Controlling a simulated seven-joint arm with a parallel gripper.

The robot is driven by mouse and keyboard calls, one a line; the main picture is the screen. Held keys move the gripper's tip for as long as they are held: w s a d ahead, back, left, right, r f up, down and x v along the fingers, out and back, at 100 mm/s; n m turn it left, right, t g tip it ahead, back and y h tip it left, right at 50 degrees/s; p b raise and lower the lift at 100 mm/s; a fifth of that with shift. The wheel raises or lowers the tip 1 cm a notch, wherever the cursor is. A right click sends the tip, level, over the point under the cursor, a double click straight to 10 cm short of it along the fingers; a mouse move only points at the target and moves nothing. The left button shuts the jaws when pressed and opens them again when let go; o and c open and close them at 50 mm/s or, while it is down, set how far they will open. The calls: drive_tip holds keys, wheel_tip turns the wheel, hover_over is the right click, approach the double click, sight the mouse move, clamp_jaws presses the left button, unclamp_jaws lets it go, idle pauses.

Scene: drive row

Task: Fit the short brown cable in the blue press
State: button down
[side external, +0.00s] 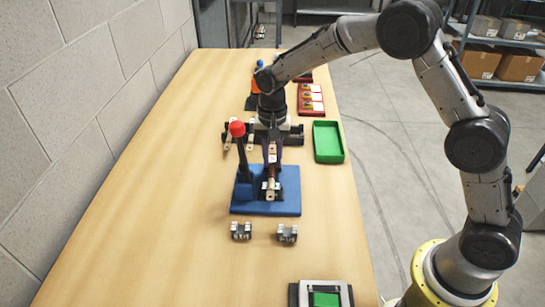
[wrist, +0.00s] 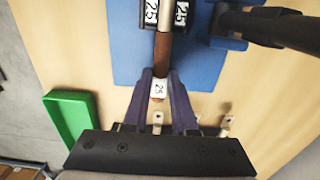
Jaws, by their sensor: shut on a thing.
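My gripper (side external: 271,157) is shut on the short brown cable (wrist: 161,56), near its white band marked 25. In the wrist view, the gripper's purple fingers (wrist: 160,84) close on both sides of that band. The cable's bare metal end (wrist: 163,20) points into the blue press (side external: 288,205), between two black dies (wrist: 151,14) marked 25. I cannot tell whether it touches them. The press stands on the table with its red-knobbed lever (side external: 237,129) raised. The cable's far end in the press is cut off in the wrist view.
Two loose die pieces (side external: 241,230) (side external: 287,233) stand in front of the press. A dark rack (side external: 293,135) is behind it. A green tray (side external: 329,143) and a red tray (side external: 311,99) line the right edge. The table's left side is clear.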

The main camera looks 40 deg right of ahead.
drive_tip(key=shift+f, duration=0.1)
drive_tip(key=c, duration=0.6)
unclamp_jaws()
drive_tip(key=shift+c, duration=0.2)
wheel_tip(320, 180, up, 14)
drive_tip(key=shift+f, duration=0.1)
